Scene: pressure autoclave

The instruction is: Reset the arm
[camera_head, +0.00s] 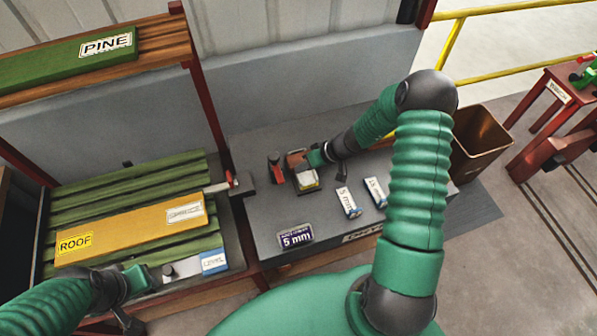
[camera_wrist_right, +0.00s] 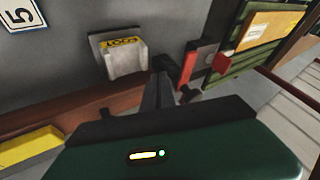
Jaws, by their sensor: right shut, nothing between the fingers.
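My right arm reaches over the grey bench, and my right gripper (camera_head: 314,158) is low above its middle. In the right wrist view the fingers (camera_wrist_right: 161,82) are together with nothing between them. Beside them are a pale grey block with a yellow label (camera_wrist_right: 124,56) and a red and black tool (camera_wrist_right: 199,66). In the head view the labelled block (camera_head: 306,181) is just below the gripper, and the red and black tool (camera_head: 276,172) is left of it. My left gripper (camera_head: 137,281) is at lower left, near the front of the left rack; its fingers are unclear.
The grey bench (camera_head: 265,215) carries a dark "5 mm" box (camera_head: 295,237) and two white labelled boxes (camera_head: 348,202) (camera_head: 375,192). The left rack holds green ribbed sheets and a yellow ROOF board (camera_head: 130,234). A brown bin (camera_head: 480,143) stands at right.

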